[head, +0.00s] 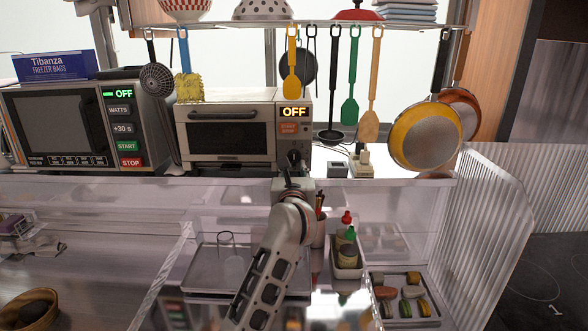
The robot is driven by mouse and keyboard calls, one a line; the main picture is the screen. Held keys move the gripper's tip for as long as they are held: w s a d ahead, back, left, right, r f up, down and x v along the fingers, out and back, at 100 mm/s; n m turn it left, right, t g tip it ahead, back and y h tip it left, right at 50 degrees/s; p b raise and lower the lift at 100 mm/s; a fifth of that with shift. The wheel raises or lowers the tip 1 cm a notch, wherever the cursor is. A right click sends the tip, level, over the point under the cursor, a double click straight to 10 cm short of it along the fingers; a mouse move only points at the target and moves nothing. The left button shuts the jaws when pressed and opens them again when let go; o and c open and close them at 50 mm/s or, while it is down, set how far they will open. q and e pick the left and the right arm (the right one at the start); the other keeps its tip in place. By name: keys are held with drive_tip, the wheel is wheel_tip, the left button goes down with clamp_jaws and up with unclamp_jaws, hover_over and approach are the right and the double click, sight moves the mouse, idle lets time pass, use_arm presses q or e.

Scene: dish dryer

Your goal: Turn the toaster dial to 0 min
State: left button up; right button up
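The toaster oven (225,132) stands on the back counter in the head view, its door closed. Its display (294,112) reads OFF, with an orange-lettered button (288,128) below it. My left arm reaches up from the bottom middle. My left gripper (294,162) is at the lower right of the toaster's front, where dark finger parts overlap the control panel. The dial is hidden or too small to tell from the fingers. I cannot tell whether the gripper touches it, or whether it is open or shut. My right gripper is not in view.
A microwave (75,122) stands left of the toaster, its display also reading OFF. A yellow sponge-like item (189,87) hangs before the toaster's top left. Utensils and pans (425,135) hang to the right. A glass-topped counter with a tray (210,268) lies in front.

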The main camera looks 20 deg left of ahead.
use_arm(q)
drive_tip(key=shift+s, duration=0.1)
drive_tip(key=v, duration=0.7)
drive_tip(key=shift+s, duration=0.2)
drive_tip(key=shift+d, duration=0.1)
